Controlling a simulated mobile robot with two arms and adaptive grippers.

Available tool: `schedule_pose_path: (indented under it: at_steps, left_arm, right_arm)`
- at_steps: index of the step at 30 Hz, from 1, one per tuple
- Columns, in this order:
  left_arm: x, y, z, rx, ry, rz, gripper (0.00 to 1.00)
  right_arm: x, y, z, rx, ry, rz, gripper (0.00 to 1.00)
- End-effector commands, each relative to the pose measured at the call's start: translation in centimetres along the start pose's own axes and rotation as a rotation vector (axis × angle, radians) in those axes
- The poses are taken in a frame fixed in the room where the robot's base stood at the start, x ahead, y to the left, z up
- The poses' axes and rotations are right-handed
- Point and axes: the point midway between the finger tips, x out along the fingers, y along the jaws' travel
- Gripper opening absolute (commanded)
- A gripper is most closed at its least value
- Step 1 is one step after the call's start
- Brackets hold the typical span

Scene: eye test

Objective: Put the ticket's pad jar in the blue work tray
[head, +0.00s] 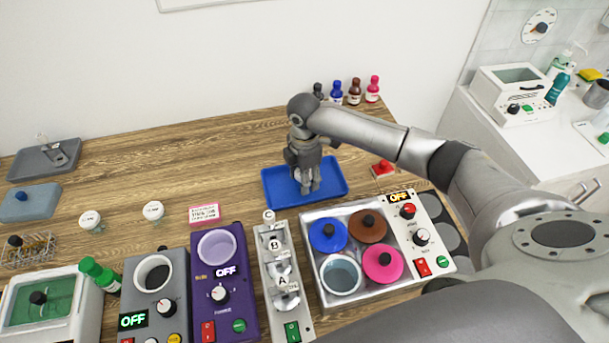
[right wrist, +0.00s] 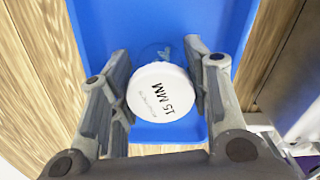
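The blue work tray (head: 334,174) lies on the wooden table below my right gripper (head: 309,187). It also fills much of the right wrist view (right wrist: 160,14). My right gripper (right wrist: 158,50) points down over the tray, its fingers on both sides of a jar with a white lid (right wrist: 160,92) marked "15 MM". The fingers look closed against the jar. Whether its base touches the tray is hidden. Two more white-lidded jars stand on the table, one at the left (head: 90,221) and one nearer the middle (head: 153,211). The pink-edged ticket (head: 204,214) is too small to read surely. My left gripper is out of view.
A device with coloured lids (head: 383,263), a grey rack marked A, B, C (head: 279,270) and a purple heater (head: 222,285) stand in front. Small bottles (head: 354,91) stand behind my right arm. A grey tray (head: 45,160) lies far left. Bare table lies left of the blue tray.

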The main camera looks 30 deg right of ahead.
Motion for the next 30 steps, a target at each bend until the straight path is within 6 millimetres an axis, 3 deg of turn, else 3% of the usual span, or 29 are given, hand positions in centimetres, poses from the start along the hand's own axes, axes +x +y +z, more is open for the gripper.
schedule_pose_path:
  at_steps: [3,16,30]
  left_arm:
    - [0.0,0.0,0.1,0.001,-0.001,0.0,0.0]
    - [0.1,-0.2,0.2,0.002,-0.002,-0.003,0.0]
    - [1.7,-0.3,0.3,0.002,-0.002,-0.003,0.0]
  right_arm:
    - [0.0,0.0,0.0,0.0,0.0,0.0,0.63]
    - [-0.9,0.0,-0.1,-0.001,0.001,0.001,0.63]
    - [-10.1,0.1,0.0,0.0,0.002,0.003,0.63]
